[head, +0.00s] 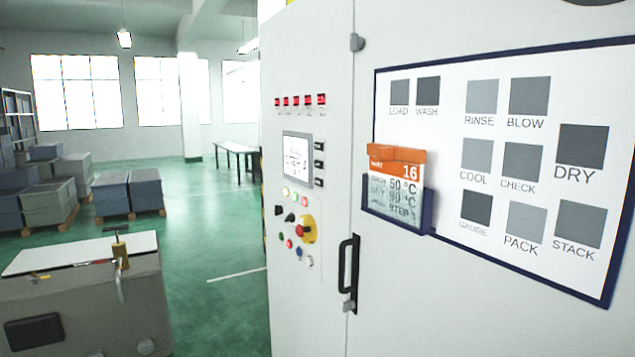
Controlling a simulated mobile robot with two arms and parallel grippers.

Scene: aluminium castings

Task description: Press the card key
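A card (397,185) with an orange header reading 16 and printed lines such as 50 °C and 90 °C sits in a dark blue holder (428,212) on the white machine front. A control panel on the machine's left face has a lit screen (297,158), a row of red displays (301,101), small dark keys (319,164), coloured buttons (290,243) and a red knob on a yellow plate (306,229). I cannot read which key is the card key. Neither of my grippers is in view.
A whiteboard (548,252) with grey labelled squares hangs beside the card. A black door handle (349,272) stands out below. A grey bench with a white top (80,252) stands at lower left. Crates (112,193) stand behind it. Green floor (215,250) is clear between.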

